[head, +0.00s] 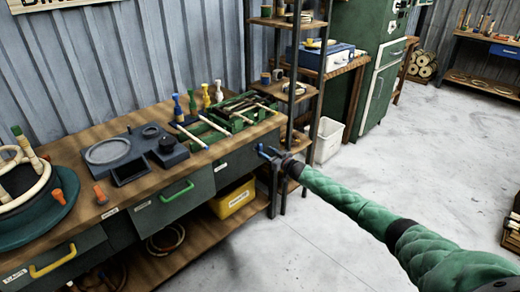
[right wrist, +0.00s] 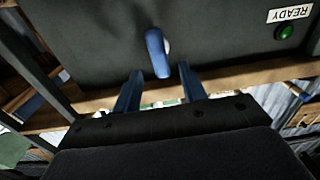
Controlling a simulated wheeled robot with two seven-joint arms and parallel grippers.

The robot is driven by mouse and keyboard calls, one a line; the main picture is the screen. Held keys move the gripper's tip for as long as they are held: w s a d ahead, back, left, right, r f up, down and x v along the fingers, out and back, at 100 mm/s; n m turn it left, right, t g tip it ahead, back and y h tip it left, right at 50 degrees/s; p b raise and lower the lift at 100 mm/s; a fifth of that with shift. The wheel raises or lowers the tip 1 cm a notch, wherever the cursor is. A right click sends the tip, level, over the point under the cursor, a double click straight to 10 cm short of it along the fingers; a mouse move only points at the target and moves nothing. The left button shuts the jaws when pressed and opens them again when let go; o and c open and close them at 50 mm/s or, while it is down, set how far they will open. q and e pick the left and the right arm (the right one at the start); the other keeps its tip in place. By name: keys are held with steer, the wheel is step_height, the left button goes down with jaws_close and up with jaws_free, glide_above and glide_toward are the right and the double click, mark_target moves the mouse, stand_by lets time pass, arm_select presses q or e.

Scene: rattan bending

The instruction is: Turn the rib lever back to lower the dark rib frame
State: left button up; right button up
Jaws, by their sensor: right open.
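The rib lever, a blue handle (right wrist: 157,53), stands out from a dark panel (right wrist: 90,40) in the right wrist view. My right gripper (right wrist: 160,88) is open, with one finger on each side of the lever's line. The lever's lower end reaches close to the fingertips; I cannot tell whether they touch. In the head view my right gripper (head: 268,153) is at the right end of the workbench. A dark green frame (head: 238,117) with pale rods across it lies on the bench top; I cannot tell how high its ribs stand. My left gripper is not in view.
A READY label (right wrist: 289,14) and a lit green lamp (right wrist: 285,32) are on the panel. The wooden workbench (head: 110,208) also holds a grey device (head: 135,150) and a round green stand (head: 40,215). A shelf rack (head: 285,85) stands behind my right gripper.

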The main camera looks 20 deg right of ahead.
mark_target(262, 149)
steer(key=shift+x, duration=2.75)
jaws_close()
